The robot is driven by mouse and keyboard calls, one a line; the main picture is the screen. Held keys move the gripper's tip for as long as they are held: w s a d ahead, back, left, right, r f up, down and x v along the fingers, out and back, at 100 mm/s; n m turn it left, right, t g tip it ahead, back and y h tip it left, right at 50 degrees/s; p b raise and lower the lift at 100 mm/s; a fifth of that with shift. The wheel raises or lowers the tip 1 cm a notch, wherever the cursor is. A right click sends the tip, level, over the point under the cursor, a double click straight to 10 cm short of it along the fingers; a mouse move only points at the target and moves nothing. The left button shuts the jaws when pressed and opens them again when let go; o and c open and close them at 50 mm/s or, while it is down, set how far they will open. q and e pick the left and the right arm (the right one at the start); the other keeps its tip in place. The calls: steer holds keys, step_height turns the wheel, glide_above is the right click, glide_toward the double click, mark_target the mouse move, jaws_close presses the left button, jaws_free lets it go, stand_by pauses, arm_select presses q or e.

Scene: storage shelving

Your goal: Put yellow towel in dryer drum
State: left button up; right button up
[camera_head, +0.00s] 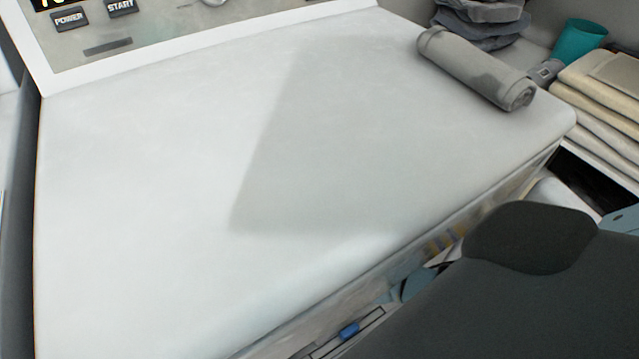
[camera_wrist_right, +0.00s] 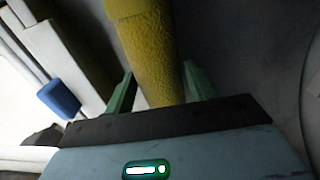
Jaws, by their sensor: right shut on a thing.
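The yellow towel (camera_wrist_right: 150,45) is a textured roll in the right wrist view, running from the top edge down between the fingers. My right gripper (camera_wrist_right: 159,76) is shut on it, with one green finger on each side. The towel's far end is cut off by the top edge. The white dryer top (camera_head: 170,170) fills much of the head view. Its front is seen only at a steep slant, and I cannot make out the drum opening there. A dark grey surface lies behind the towel in the wrist view; I cannot tell whether it is the drum. My left gripper is out of view.
A rolled grey towel (camera_head: 475,70) lies on the machine's far right corner. Folded beige towels (camera_head: 605,95), a teal cup (camera_head: 578,42) and dark folded cloths (camera_head: 480,22) are beyond. A blue piece (camera_wrist_right: 58,98) sits left of my right gripper. My dark arm covers the lower right.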

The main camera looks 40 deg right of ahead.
steer(key=shift+f, duration=0.3)
steer(key=shift+f+b, duration=0.25)
steer(key=shift+b, duration=0.1)
steer(key=o, duration=1.1)
steer(key=shift+r, duration=0.1)
